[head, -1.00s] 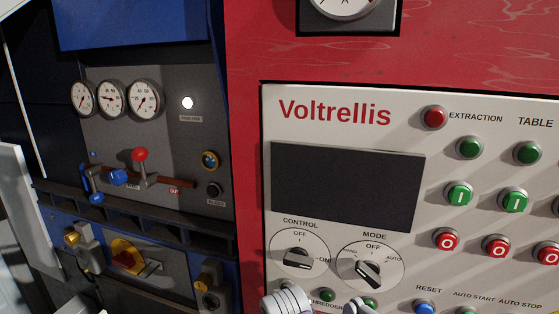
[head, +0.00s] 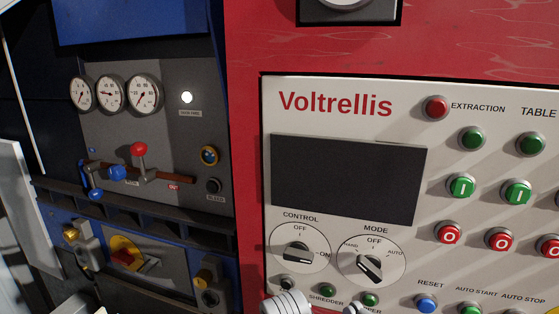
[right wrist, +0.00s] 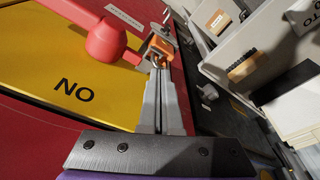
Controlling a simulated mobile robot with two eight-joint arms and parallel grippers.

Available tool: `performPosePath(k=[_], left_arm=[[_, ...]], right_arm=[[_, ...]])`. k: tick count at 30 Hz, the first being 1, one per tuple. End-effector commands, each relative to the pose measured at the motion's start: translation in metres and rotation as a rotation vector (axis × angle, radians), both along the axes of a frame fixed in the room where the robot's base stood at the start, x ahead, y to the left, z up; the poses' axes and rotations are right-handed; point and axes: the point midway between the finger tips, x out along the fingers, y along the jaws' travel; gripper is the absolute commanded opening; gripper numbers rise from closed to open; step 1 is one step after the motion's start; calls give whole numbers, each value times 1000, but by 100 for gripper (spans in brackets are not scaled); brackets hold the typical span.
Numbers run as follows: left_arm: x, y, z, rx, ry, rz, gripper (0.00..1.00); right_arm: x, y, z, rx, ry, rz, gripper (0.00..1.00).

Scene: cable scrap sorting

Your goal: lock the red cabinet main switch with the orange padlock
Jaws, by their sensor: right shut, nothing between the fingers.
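The main switch shows in the right wrist view as a red lever handle (right wrist: 103,38) over a yellow plate (right wrist: 65,65) on a red panel. The plate's lettering is upside down. The orange padlock (right wrist: 160,47) is at the grey metal tab beside the handle's end. I cannot tell whether its shackle passes through the tab or is closed. My right gripper (right wrist: 159,70) is shut and empty, with its fingertips right at the padlock and partly covering it. The main switch and padlock do not show in the head view. My left gripper is not in view.
The red cabinet (head: 245,190) carries a pale control panel (head: 335,90) with a dark screen, knobs and several buttons. To its left is a blue machine with gauges, levers and a red-and-yellow rotary switch (head: 125,252). Grey boxes (right wrist: 245,60) stand right in the wrist view.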

Motion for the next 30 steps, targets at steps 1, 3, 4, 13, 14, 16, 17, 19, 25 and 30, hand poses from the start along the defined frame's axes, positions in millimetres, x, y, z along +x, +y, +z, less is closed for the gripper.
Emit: performPosePath(k=[1, 3, 4, 13, 14, 16, 17, 19, 25, 30], left_arm=[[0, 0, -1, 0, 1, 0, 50], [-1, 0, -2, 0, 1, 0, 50], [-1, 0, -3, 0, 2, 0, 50], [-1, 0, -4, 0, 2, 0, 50], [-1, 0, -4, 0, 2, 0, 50], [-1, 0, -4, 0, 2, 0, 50], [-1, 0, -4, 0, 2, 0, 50], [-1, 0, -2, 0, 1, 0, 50], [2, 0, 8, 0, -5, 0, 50], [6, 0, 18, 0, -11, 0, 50]], right_arm=[[0, 0, -2, 0, 0, 0, 0], [0, 0, -3, 0, 0, 0, 0], [0, 0, -4, 0, 0, 0, 0], [0, 0, -6, 0, 0, 0, 0], [0, 0, -6, 0, 0, 0, 0], [0, 0, -6, 0, 0, 0, 0], [0, 0, -5, 0, 0, 0, 0], [-1, 0, -4, 0, 0, 0, 0], [-7, 2, 9, 0, -1, 1, 0], [-13, 5, 21, 0, -2, 1, 0]])
